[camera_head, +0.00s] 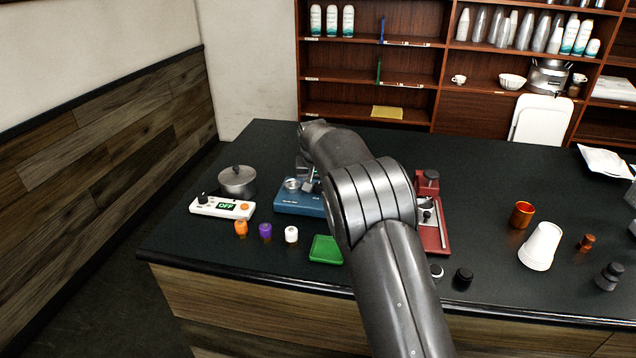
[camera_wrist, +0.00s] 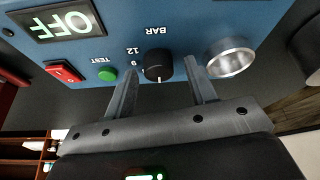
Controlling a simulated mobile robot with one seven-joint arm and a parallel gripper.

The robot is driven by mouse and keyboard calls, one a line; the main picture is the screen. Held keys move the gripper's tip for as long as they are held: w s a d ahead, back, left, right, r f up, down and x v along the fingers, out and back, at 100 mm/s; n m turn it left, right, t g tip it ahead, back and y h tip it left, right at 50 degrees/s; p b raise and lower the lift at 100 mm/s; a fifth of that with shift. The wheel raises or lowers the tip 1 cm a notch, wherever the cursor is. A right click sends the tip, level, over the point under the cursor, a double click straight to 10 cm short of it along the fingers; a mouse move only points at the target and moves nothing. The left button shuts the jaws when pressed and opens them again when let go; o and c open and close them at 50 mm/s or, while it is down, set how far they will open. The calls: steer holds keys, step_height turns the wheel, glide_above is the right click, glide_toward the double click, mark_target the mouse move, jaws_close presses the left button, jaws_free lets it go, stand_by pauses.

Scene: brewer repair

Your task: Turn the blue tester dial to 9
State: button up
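The blue tester (camera_head: 298,199) stands on the black counter, partly hidden by my arm. In the wrist view its blue face (camera_wrist: 185,18) shows upside down. The black dial (camera_wrist: 158,62), under the label BAR, has a white pointer mark at its lower edge in the picture. The numbers 12 and 9 show left of the dial; other numbers are hidden. My gripper (camera_wrist: 162,64) is open, one finger on each side of the dial, with visible gaps on both sides.
The tester's display (camera_wrist: 62,24) reads OFF, beside a red switch (camera_wrist: 64,72) and green TEST button (camera_wrist: 107,74). A metal socket (camera_wrist: 230,57) is close to the right finger. A white OFF device (camera_head: 222,208), pot (camera_head: 237,181), green tray (camera_head: 325,250) and red machine (camera_head: 430,182) stand nearby.

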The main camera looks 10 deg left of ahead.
steer(key=c, duration=0.9)
steer(key=shift+m, duration=0.3)
steer(key=m+h, duration=0.1)
steer(key=m, duration=0.3)
steer(key=shift+a+h, duration=0.15)
steer(key=shift+h, duration=0.25)
steer(key=m+g+h, duration=0.1)
steer(key=m, duration=0.2)
steer(key=shift+w+m, duration=0.1)
steer(key=shift+m, duration=0.3)
steer(key=m+g+h, duration=0.1)
steer(key=m, duration=0.2)
steer(key=shift+m, duration=0.4)
steer(key=shift+w+m+g+h, duration=0.1)
steer(key=shift+m+g+h, duration=0.45)
steer(key=shift+m, duration=1.35)
